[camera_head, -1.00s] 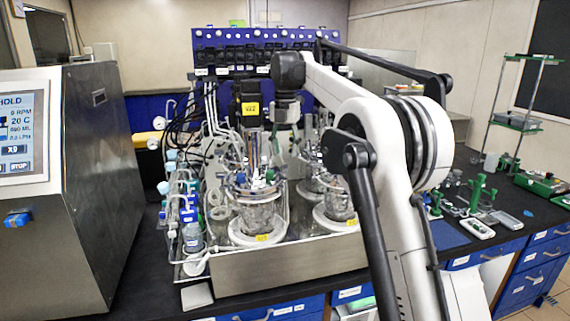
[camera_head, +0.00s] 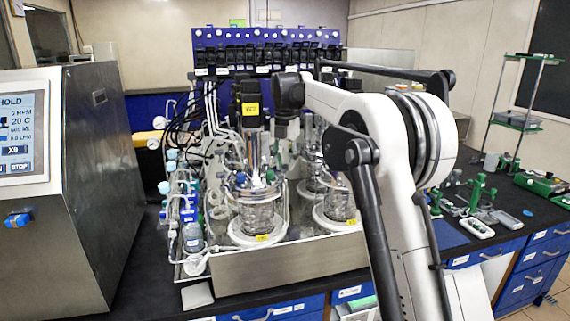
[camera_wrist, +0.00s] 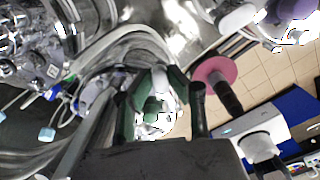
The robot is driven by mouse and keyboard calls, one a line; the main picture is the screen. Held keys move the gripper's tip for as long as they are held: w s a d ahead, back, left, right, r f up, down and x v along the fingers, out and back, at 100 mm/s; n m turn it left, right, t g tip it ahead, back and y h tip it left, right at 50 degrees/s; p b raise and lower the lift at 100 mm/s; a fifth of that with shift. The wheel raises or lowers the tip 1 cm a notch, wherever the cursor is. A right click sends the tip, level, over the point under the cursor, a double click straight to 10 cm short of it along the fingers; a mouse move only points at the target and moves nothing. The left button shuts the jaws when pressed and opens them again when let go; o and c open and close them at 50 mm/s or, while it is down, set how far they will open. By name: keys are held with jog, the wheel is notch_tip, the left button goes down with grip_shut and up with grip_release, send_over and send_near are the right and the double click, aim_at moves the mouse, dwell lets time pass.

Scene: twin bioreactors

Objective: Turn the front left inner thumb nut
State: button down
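The front left glass vessel (camera_head: 258,212) stands in the steel tray, with a metal head plate (camera_head: 252,182) crowded with fittings. A black motor with a yellow label (camera_head: 250,104) sits above it. The front left inner thumb nut is too small to pick out in the head view, and I cannot identify it in the wrist view. My gripper (camera_wrist: 159,98) points down just right of the motor; in the head view its fingertips are lost among the fittings. In the wrist view its two dark fingers stand apart, with green and white parts visible between or beyond them. I see no clear contact.
A second vessel (camera_head: 338,205) stands close on the right. Tubes and bottles (camera_head: 190,220) crowd the left side. A steel cabinet with a screen (camera_head: 25,130) stands further left. The pink disc (camera_wrist: 216,72) shows beside the right finger in the wrist view.

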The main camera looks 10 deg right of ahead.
aim_at(286, 166)
jog(key=shift+m, duration=0.3)
jog(key=m, duration=0.4)
jog(key=shift+d, duration=0.1)
jog(key=shift+s+m, duration=0.1)
jog(key=shift+m, duration=2)
jog(key=c, duration=1.6)
grip_release()
jog(key=shift+c, duration=0.2)
jog(key=shift+r, duration=0.1)
notch_tip(286, 166, up, 12)
